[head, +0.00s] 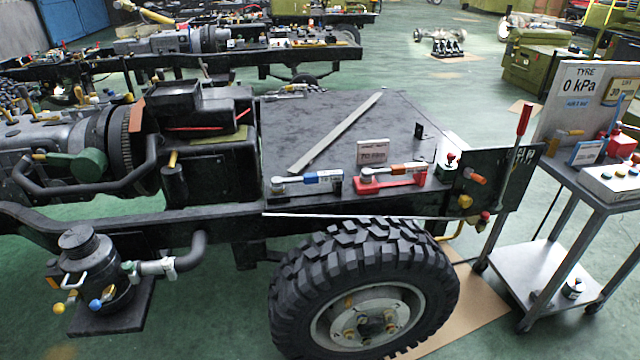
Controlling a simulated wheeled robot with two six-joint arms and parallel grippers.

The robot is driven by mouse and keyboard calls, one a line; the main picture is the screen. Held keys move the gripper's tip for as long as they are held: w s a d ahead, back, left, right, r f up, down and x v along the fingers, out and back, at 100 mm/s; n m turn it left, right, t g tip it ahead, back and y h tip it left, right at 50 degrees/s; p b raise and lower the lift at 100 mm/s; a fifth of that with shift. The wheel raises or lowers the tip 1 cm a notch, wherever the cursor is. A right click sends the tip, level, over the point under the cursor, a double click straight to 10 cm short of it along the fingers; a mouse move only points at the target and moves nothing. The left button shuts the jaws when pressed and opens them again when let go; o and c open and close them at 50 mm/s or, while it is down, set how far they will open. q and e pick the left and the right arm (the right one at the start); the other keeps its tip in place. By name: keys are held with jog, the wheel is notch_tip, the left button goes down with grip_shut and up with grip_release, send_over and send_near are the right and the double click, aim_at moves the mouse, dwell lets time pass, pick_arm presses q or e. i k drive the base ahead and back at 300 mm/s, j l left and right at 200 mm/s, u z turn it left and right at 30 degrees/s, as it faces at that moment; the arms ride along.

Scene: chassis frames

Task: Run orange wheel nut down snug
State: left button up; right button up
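The wheel (290,290) is a large black knobbly tyre on a grey rim at the front centre, under the chassis. Several small nuts sit around its hub (370,325). One at the upper left of the hub looks orange-yellow (349,301); it is too small to tell how far it is run down. Neither of my grippers is in view.
The dark deck (345,125) carries a long flat bar (335,133) and a small sign (373,152). A red-handled lever (524,115) rises at the deck's right end. A metal trolley (545,265) stands at right. A black canister (95,270) is at left.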

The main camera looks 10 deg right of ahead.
aim_at(390, 329)
jog(key=z, duration=0.9)
